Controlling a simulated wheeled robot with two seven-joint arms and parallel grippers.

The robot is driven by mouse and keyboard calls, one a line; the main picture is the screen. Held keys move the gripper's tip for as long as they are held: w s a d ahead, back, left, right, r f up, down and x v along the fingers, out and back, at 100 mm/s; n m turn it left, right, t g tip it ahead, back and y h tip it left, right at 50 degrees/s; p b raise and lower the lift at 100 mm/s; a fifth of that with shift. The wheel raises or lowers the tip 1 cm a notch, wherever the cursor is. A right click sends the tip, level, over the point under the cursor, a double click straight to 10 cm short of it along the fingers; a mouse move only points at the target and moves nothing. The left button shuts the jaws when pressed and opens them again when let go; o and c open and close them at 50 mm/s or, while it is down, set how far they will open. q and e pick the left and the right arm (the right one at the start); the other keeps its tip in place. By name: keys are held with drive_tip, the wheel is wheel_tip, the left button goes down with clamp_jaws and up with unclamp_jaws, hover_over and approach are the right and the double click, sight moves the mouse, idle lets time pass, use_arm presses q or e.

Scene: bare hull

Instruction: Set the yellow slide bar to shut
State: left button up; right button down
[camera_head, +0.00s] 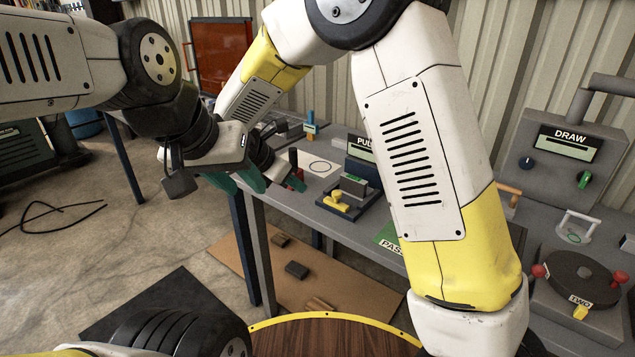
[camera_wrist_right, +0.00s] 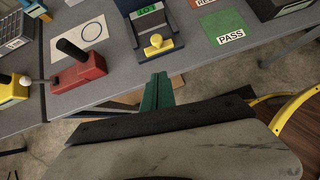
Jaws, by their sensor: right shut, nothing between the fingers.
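The yellow slide bar (camera_head: 337,201) sits at the front of a dark blue base (camera_head: 352,210) on the grey bench. In the right wrist view, the slide bar (camera_wrist_right: 157,44) has a round knob and lies ahead of my right fingertips, apart from them. My right gripper (camera_head: 296,184) is shut and empty by the bench's front edge, left of the slide bar. Its green fingers (camera_wrist_right: 157,92) show closed together in the wrist view. My left gripper (camera_head: 236,183) is to its left, off the bench, with its green fingers apart, partly overlapping the right arm.
A red block with a black lever (camera_wrist_right: 80,65) stands left of the slide base. A green PASS card (camera_wrist_right: 223,29) lies to its right. A DRAW panel (camera_head: 569,144) and a dark turntable (camera_head: 580,277) are further right. My right arm hides part of the bench.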

sight(338, 191)
drive_tip(key=x, duration=0.4)
drive_tip(key=r+x, duration=0.1)
drive_tip(key=x, duration=0.2)
drive_tip(key=w+d+x, duration=0.1)
drive_tip(key=x, duration=0.3)
drive_tip(key=shift+w+d, duration=0.1)
drive_tip(key=shift+d, duration=0.15)
drive_tip(key=shift+w+d+f, duration=0.15)
drive_tip(key=shift+w+d, duration=0.15)
drive_tip(key=shift+w, duration=0.1)
drive_tip(key=shift+w+d, duration=0.8)
drive_tip(key=shift+w, duration=0.25)
drive_tip(key=shift+w+d, duration=0.8)
drive_tip(key=shift+w, duration=0.25)
drive_tip(key=shift+d, duration=0.1)
